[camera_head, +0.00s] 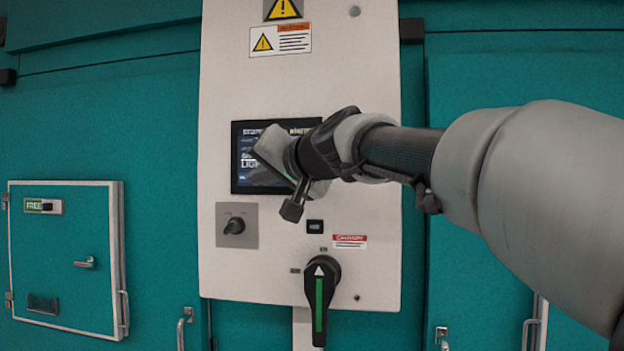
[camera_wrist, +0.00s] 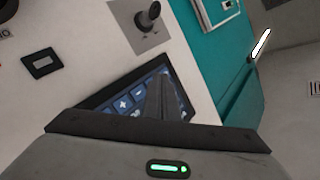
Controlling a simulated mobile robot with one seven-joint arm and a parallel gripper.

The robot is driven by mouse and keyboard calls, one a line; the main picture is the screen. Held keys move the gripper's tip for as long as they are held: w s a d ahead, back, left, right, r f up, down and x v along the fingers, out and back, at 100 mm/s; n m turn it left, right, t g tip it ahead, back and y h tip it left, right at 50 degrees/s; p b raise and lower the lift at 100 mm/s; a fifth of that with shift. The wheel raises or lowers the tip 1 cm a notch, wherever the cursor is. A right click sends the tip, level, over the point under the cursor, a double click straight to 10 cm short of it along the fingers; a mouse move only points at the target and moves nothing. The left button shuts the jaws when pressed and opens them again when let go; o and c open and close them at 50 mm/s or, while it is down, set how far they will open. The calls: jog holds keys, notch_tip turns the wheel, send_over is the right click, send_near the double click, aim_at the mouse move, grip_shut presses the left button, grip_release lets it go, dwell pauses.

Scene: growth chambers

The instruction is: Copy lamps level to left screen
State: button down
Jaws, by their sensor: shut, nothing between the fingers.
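A dark touch screen (camera_head: 243,174) is set in the pale panel in the head view. Its right part is hidden behind my gripper, and the bits of white text at its left are too small to read surely. In the wrist view the screen (camera_wrist: 123,104) shows blue buttons, with a plus and a minus among them. My gripper (camera_wrist: 160,92) is shut and empty, with its fingers in front of these buttons. I cannot tell whether the fingertips touch the glass. No lamps level can be read, and I cannot tell whether this is the left screen.
Below the screen are a small black selector knob (camera_head: 234,226) and a large black rotary handle (camera_head: 320,300) with a green stripe. A small teal door (camera_head: 65,260) marked FREE is at the left. Teal chamber walls flank the pale panel (camera_head: 225,80).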

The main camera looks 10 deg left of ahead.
jog(key=shift+s, duration=0.55)
jog(key=shift+s, duration=0.15)
jog(key=s, duration=0.4)
jog(key=shift+s+a, duration=0.25)
jog(key=shift+s, duration=0.1)
dwell(2.0)
